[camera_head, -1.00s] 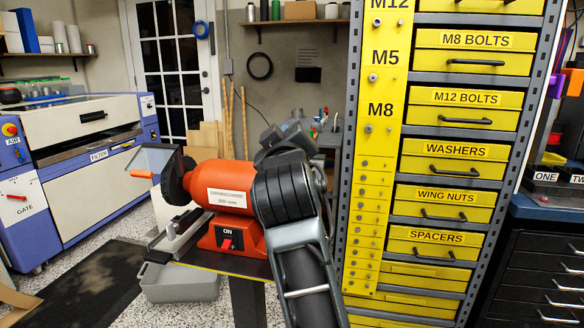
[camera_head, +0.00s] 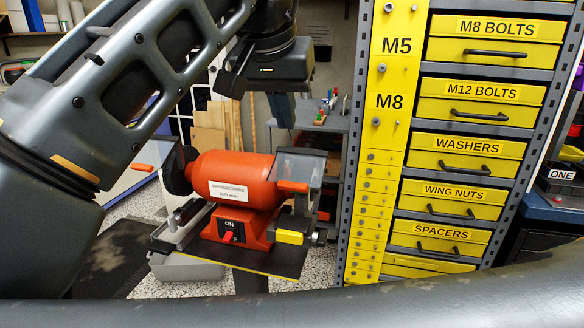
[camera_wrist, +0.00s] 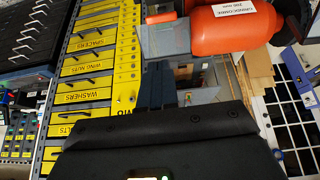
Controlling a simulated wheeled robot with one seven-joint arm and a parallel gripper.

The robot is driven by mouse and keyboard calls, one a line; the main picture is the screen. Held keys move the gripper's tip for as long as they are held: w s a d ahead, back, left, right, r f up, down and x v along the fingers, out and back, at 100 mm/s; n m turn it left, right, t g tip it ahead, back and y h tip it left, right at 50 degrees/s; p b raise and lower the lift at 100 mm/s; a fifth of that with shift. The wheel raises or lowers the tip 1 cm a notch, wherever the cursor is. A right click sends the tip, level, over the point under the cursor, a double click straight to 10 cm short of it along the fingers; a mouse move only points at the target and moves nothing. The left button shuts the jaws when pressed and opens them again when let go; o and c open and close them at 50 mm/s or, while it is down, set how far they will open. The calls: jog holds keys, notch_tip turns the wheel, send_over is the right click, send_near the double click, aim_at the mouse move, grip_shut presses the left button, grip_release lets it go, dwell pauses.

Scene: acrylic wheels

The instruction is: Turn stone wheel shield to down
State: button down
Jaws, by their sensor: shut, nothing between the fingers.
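The orange bench grinder (camera_head: 235,175) stands on a small dark platform in the head view; its body also shows inverted in the wrist view (camera_wrist: 230,28). A clear shield pane (camera_head: 300,165) with an orange handle (camera_head: 293,187) is at its right end, in front of the wheel there. The left black wheel (camera_head: 178,170) has a second orange shield handle (camera_head: 141,167) beside it; that shield's pane is hard to see. I cannot tell which wheel is stone. My gripper (camera_head: 272,72) is above and behind the grinder, apart from it, shut and empty; its fingertips are unclear.
A tall rack of yellow labelled drawers (camera_head: 468,148) stands close to the grinder's right. A grey bin (camera_head: 185,268) is below the platform. A workbench (camera_head: 318,120) with small items is behind. My arm covers much of the left.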

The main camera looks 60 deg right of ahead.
jog(key=a+y, duration=0.1)
jog(key=a, duration=0.1)
jog(key=b, duration=0.2)
send_near(291, 187)
jog(key=x, duration=0.7)
jog(key=shift+w+d+r, duration=0.1)
